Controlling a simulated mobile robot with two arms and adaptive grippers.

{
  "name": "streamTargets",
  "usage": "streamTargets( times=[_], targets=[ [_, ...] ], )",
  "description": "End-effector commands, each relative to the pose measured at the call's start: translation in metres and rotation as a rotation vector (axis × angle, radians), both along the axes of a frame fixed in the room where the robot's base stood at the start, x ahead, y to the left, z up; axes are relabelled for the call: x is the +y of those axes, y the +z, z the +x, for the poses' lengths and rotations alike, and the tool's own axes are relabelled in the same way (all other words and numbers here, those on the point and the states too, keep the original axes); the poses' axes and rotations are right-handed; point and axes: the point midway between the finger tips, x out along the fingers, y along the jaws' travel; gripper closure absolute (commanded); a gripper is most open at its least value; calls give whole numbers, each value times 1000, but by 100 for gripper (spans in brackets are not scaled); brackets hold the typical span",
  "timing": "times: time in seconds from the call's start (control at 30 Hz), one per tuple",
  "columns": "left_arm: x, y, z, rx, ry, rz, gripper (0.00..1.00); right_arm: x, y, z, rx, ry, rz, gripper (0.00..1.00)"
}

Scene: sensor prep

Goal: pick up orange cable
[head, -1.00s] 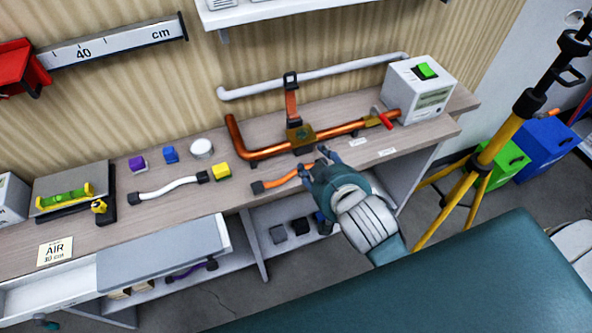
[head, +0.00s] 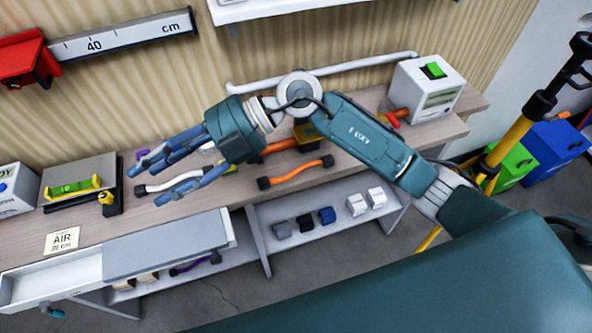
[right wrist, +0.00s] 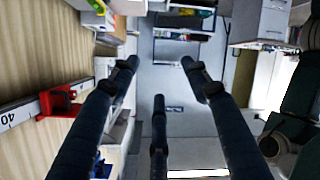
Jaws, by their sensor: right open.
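The orange cable (head: 296,172) lies on the wooden bench top, a slightly curved orange cord with a black block at each end. My right gripper (head: 162,178) is open and empty. In the head view its fingers point left, over the white cable (head: 178,181) and left of the orange cable. In the right wrist view its dark fingers (right wrist: 160,85) are spread with nothing between them. The orange cable is not recognisable in that view. My left gripper is in neither view.
A white box with a green button (head: 428,88) stands at the bench's right. An open drawer (head: 50,280) juts out at front left. A lower shelf holds several small blocks.

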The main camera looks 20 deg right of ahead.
Motion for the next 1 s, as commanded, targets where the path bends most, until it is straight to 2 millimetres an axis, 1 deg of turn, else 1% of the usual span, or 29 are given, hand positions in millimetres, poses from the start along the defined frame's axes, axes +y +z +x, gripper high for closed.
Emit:
streamTargets(
  times=[0.03,0.07,0.1,0.17,0.2,0.3,0.4,0.47,0.53,0.8,0.93,1.0],
  targets=[
    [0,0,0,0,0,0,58,-23,-30,12,15,-1,-188,53],
    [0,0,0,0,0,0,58,-40,-49,18,35,-14,-305,53],
    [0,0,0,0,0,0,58,-67,-69,28,63,-44,-456,53],
    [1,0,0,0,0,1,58,-111,-90,44,102,-113,-664,53],
    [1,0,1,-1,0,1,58,-141,-98,55,127,-170,-785,53],
    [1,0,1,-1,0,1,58,-205,-102,73,183,-316,-1023,53],
    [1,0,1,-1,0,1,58,-247,-97,82,222,-427,-1161,53],
    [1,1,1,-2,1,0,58,-260,-96,84,235,-465,-1205,53],
    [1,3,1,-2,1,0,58,-267,-100,84,246,-484,-1228,53],
    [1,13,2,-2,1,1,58,-268,-140,84,247,-483,-1229,53],
    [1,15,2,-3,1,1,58,-267,-150,84,245,-483,-1226,53],
    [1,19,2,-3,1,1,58,-267,-155,84,246,-481,-1227,53]
  ],
)
